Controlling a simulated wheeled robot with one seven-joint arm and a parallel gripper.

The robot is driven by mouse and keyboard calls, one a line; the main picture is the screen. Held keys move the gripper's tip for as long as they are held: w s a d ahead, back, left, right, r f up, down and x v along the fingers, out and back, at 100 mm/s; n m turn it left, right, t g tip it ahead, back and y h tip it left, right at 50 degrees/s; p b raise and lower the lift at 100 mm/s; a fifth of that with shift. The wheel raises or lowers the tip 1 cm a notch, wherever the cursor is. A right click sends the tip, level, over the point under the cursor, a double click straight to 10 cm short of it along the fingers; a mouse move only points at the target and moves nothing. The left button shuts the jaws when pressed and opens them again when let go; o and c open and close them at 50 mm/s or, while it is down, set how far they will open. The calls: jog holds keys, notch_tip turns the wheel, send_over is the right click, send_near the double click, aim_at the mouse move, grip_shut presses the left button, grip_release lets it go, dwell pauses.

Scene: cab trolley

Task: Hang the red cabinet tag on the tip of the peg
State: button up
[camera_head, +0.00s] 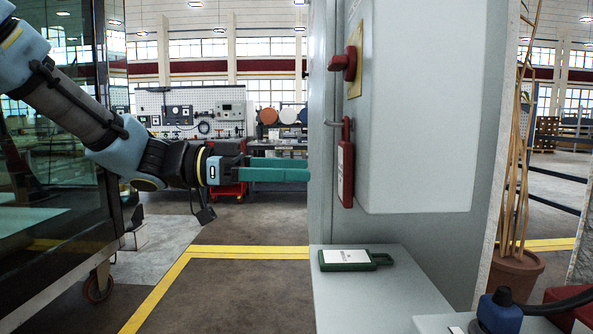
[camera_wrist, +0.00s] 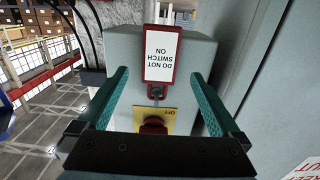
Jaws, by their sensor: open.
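The red cabinet tag (camera_head: 346,172) hangs upright by its loop on the peg (camera_head: 333,122), close to the grey box. The peg's free end sticks out to the left, clear of the tag. The wrist view shows the tag (camera_wrist: 161,56) with its white label, upside down in the picture, between the lines of my fingers. My gripper (camera_head: 308,169) is open and empty, with teal fingers pointing at the tag. In the head view, its fingertips stop to the left of the tag, at about its height, with a gap between them.
A red rotary switch (camera_head: 343,63) on a yellow plate sits above the peg. A green tag (camera_head: 350,259) lies on the grey ledge (camera_head: 385,285) below. The grey box (camera_head: 430,110) stands right of the tag. The space left of the tag is free.

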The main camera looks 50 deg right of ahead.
jog(key=b+v, duration=0.1)
jog(key=v, duration=0.9)
jog(key=w+a+f+n+t+y+p, duration=0.25)
jog(key=w+a+f+n+t, duration=0.25)
jog(key=a+f+n, duration=0.35)
jog(key=w+a+f+n+t+y+p, duration=0.2)
jog(key=w+a+f+n+t+p, duration=0.25)
jog(key=a+f+n, duration=0.35)
jog(key=w+a+n+t+y+p, duration=0.2)
jog(key=a+n, duration=0.3)
jog(key=a, duration=0.7)
jog(key=w+a+n+t+y+p, duration=0.2)
jog(key=a+n, duration=0.4)
jog(key=a, duration=0.7)
jog(key=shift+w+t+y, duration=0.65)
jog(key=shift+t+y, duration=0.2)
jog(key=shift+t, duration=0.3)
jog(key=shift+f, duration=0.1)
